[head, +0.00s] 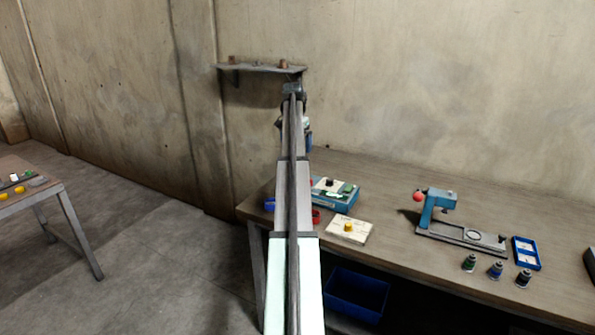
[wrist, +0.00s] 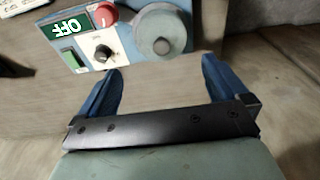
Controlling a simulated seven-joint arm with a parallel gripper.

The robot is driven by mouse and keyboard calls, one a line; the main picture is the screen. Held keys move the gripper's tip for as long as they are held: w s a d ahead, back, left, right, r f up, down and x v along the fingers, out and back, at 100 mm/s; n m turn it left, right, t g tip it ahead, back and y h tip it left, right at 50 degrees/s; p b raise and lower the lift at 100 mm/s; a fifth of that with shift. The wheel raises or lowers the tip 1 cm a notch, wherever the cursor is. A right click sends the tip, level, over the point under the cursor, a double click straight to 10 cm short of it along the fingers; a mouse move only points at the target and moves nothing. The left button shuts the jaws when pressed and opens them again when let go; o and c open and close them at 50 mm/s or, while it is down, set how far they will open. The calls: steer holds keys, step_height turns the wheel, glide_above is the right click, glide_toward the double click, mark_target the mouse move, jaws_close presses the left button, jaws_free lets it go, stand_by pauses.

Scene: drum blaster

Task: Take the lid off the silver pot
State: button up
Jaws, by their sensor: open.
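In the wrist view, a round grey, silvery pot (wrist: 150,22) sits at the right part of a blue machine. Its round lid (wrist: 172,30) has a small knob-like centre and appears to be on. My gripper (wrist: 163,80) is open and empty, its two blue fingers spread wide. It is apart from the pot, which lies beyond the fingertips in the picture. In the head view I cannot make out the pot; my arm covers part of that area.
The blue machine (head: 344,198) stands at the table's left end. A cream box (head: 345,232) lies in front. A blue stand (head: 432,207) and several small bottles stand right.

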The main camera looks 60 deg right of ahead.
steer(key=f, duration=0.6)
steer(key=d+f, duration=0.1)
steer(key=f, duration=0.2)
steer(key=shift+w+d+f, duration=0.1)
steer(key=c, duration=0.7)
steer(key=shift+c, duration=0.2)
